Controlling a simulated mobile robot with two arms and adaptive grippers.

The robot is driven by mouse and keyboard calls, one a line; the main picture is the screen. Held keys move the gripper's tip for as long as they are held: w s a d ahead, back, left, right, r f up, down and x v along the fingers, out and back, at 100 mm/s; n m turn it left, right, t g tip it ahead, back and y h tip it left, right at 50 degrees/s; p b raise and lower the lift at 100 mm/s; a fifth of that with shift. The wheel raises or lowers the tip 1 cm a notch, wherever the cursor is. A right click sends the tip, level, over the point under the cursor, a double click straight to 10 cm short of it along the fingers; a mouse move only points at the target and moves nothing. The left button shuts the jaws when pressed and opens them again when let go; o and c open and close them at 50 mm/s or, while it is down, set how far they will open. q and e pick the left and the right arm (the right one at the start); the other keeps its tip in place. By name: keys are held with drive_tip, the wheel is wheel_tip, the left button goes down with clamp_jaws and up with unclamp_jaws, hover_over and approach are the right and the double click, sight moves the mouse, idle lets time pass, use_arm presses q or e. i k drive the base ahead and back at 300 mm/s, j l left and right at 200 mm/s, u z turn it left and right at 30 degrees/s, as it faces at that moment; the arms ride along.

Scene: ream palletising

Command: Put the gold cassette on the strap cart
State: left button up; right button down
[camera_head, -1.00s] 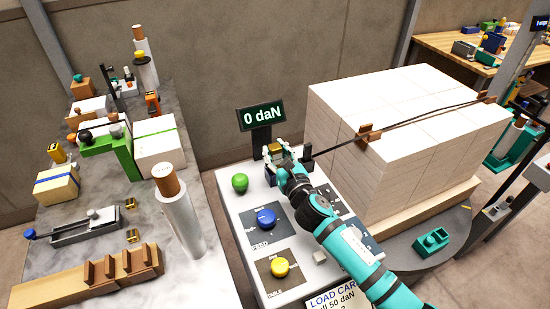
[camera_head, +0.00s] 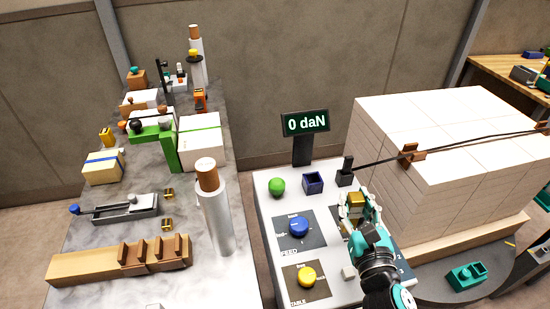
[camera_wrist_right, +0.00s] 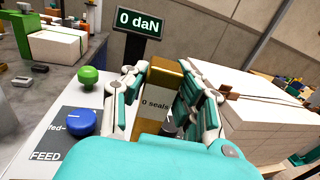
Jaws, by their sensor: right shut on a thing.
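My right gripper (camera_head: 358,203) is shut on the gold cassette (camera_head: 355,198) and holds it near the back right of the white console. In the right wrist view the gold cassette (camera_wrist_right: 168,72) sits between the fingers (camera_wrist_right: 163,90), and the text "0 seals" shows there. A dark blue open-topped box (camera_head: 313,183) stands on the console to the left of the gripper. I cannot pick out the strap cart for sure. My left gripper is not in view.
The console (camera_head: 268,215) carries a green knob (camera_head: 277,187), a blue knob (camera_head: 299,226), a yellow knob (camera_head: 307,276) and a "0 daN" display (camera_head: 306,122). A strapped white stack (camera_head: 440,140) stands close right of the gripper. A crowded marble table (camera_head: 110,225) is at left.

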sight(154, 166)
drive_tip(key=k+j+u, duration=0.15)
drive_tip(key=k+u, duration=0.2)
drive_tip(key=k, duration=0.3)
drive_tip(key=u, duration=2.15)
drive_tip(key=i+j+u, duration=0.2)
drive_tip(key=u, duration=0.15)
drive_tip(key=i+j+u, duration=0.1)
drive_tip(key=i+u, duration=0.6)
drive_tip(key=i+l+z, duration=0.15)
drive_tip(key=i+z, duration=0.75)
drive_tip(key=i+j+z, duration=0.15)
drive_tip(key=i+z, duration=0.3)
drive_tip(key=i+j+z, duration=0.4)
drive_tip(key=i+l+z, duration=0.4)
drive_tip(key=i+z, duration=0.8)
drive_tip(key=i+j+z, duration=0.15)
drive_tip(key=i+z, duration=0.25)
drive_tip(key=i, duration=0.15)
drive_tip(key=i+l+z, duration=0.1)
drive_tip(key=i+z, duration=0.15)
drive_tip(key=z, duration=0.2)
drive_tip(key=i+z, duration=0.25)
drive_tip(key=z, duration=0.15)
drive_tip(key=i+z, duration=0.25)
drive_tip(key=z, duration=0.2)
drive_tip(key=i+j+z, duration=0.15)
drive_tip(key=z, duration=0.25)
drive_tip(key=i+z, duration=0.35)
drive_tip(key=i, duration=0.05)
